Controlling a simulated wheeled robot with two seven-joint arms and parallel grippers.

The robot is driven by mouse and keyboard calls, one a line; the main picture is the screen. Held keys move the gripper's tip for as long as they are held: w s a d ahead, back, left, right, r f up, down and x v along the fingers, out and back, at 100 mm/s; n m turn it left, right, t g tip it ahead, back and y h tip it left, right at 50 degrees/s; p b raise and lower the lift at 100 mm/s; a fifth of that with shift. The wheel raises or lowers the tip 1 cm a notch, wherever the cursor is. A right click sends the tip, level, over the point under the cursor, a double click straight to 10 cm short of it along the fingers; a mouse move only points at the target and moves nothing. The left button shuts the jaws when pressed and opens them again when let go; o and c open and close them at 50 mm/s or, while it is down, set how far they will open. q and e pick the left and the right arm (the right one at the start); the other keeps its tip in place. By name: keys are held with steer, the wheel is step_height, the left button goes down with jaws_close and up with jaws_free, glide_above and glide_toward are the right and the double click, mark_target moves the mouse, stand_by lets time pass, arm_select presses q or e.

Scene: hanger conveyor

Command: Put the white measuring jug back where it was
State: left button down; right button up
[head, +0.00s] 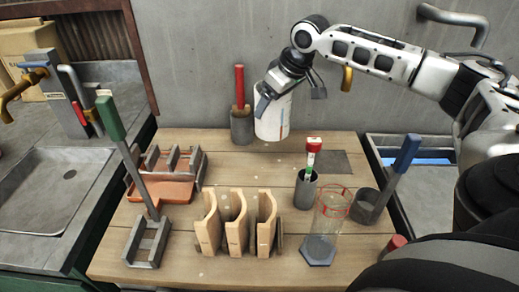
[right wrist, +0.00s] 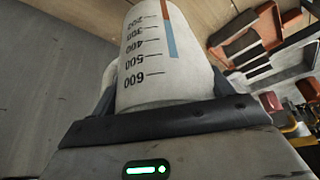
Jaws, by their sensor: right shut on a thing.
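The white measuring jug (head: 272,120) is in my right gripper (head: 285,92), at the back of the wooden table near the grey wall. The jug looks upright, and I cannot tell whether its base touches the table. In the right wrist view the jug (right wrist: 165,65) shows its printed scale and an orange and blue stripe, with the gripper's dark fingers (right wrist: 165,122) closed around it. A dark grey square (head: 332,162) lies flat and bare on the table, to the right and front of the jug. My left gripper is not in view.
A grey cup (head: 241,128) with a red-handled tool stands close left of the jug. A dark cup (head: 305,193) with a red-capped tube, a clear cylinder (head: 325,225) and a blue-handled tool (head: 404,155) stand right. A wooden rack (head: 236,225) and orange tray (head: 172,190) are left.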

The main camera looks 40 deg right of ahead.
mark_target(275, 132)
steer(key=shift+w+d+f, duration=0.15)
steer(key=shift+d, duration=0.3)
steer(key=shift+f+p, duration=0.35)
steer(key=shift+f, duration=4.3)
steer(key=o, duration=1.8)
steer(key=shift+f, duration=0.25)
steer(key=shift+s, duration=0.2)
steer(key=shift+r, duration=0.15)
steer(key=v, duration=1.2)
steer(key=shift+b, duration=0.3)
